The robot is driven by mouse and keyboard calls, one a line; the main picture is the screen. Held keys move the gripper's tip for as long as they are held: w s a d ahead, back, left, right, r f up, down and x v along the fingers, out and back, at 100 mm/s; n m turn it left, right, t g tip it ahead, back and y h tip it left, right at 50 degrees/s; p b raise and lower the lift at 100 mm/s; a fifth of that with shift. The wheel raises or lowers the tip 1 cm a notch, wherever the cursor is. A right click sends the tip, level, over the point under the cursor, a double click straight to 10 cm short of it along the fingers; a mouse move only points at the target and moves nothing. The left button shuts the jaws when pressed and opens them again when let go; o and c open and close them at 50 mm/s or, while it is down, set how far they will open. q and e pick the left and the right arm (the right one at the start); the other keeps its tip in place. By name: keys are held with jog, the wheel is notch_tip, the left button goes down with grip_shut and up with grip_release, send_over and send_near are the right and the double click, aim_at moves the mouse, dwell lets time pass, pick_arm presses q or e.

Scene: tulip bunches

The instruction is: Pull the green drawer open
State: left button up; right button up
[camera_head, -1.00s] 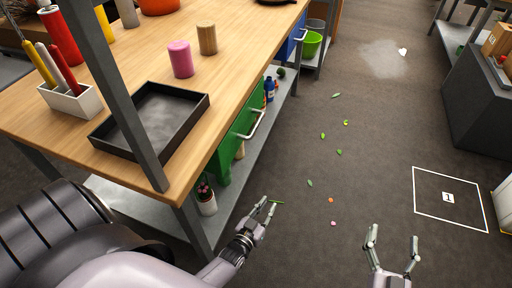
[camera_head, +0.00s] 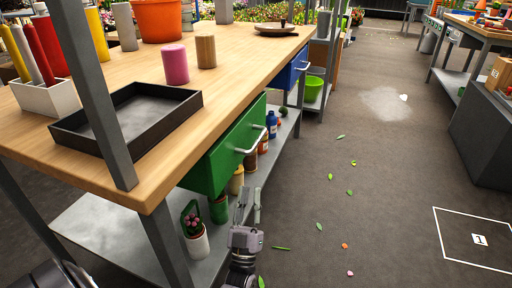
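The green drawer (camera_head: 222,163) hangs under the wooden workbench top on its aisle side. It looks shut, its front about level with the bench edge. Its pale metal bar handle (camera_head: 252,141) sticks out from the front. My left gripper (camera_head: 249,192) is below the handle and apart from it, fingers pointing up. Its two fingers stand apart with nothing between them. My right gripper is out of view.
A blue drawer (camera_head: 291,70) sits farther along the bench (camera_head: 150,180). Pots and bottles stand on the lower shelf (camera_head: 100,222), with a flower pot (camera_head: 196,237) near the leg. The aisle floor (camera_head: 390,190) is open, with scattered leaves.

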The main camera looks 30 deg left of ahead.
aim_at(256, 141)
pick_arm(q)
jog(key=b+x, duration=0.2)
jog(key=x, duration=1.2)
jog(key=shift+w+a+r, duration=0.1)
jog(key=shift+w+r, duration=0.15)
jog(key=shift+w, duration=0.05)
jog(key=shift+c, duration=0.2)
grip_shut()
